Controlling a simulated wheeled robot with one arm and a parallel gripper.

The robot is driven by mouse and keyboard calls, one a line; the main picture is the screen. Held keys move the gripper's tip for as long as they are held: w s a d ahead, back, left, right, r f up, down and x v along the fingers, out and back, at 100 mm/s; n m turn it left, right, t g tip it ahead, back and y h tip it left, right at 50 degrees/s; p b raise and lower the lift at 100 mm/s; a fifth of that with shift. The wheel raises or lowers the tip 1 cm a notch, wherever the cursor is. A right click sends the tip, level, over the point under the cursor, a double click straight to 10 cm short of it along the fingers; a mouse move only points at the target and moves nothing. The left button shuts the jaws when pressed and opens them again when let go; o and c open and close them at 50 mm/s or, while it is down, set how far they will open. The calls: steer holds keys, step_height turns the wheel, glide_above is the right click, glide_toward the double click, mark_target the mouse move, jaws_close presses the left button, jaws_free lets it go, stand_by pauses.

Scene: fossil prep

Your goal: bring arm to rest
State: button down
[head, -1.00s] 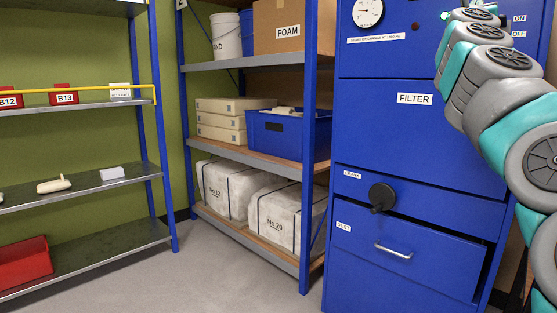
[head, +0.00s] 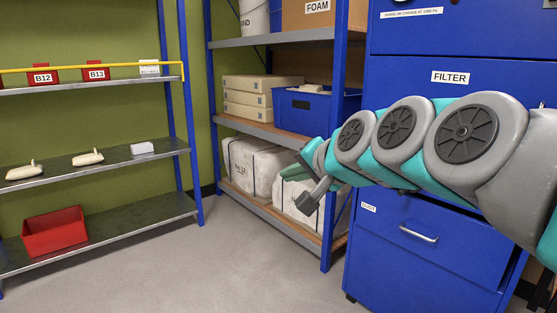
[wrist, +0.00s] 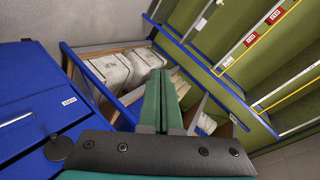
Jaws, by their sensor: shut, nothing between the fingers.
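My gripper (head: 305,172) is at the end of my grey and teal arm, which stretches across the right of the head view in front of the blue filter cabinet (head: 436,123). In the wrist view my gripper (wrist: 158,78) shows its two green fingers side by side, shut and empty. It hangs in the air in front of the blue-framed shelf unit (head: 334,110). In the head view it overlaps the white wrapped blocks (head: 248,168) on the low shelf; touching is not seen. My arm hides the cabinet's crank in the head view.
A metal rack (head: 95,176) at left holds red bins (head: 42,77), pale pieces (head: 88,158) and a red tray (head: 55,231). The shelf unit holds a blue bin (head: 303,108) and flat boxes (head: 247,98). The cabinet's dust drawer (head: 410,240) stands slightly out. The grey floor (head: 210,265) is clear.

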steer(key=s+d+f+n+g+h, duration=0.1)
steer(key=s+f+n+g+h, duration=0.15)
steer(key=s+f, duration=0.65)
steer(key=s+d+f+n+g+h, duration=0.1)
steer(key=s+d+f+g, duration=0.4)
steer(key=s+f, duration=0.5)
steer(key=s+d+f+n+g+h, duration=0.2)
steer(key=s+d+f+g, duration=0.3)
steer(key=s+f, duration=0.5)
steer(key=s+d, duration=0.1)
steer(key=s, duration=0.2)
steer(key=shift+s+d+f+h, duration=0.25)
steer(key=shift+s+f+h, duration=0.05)
steer(key=shift+s+h, duration=0.1)
steer(key=shift+n, duration=0.25)
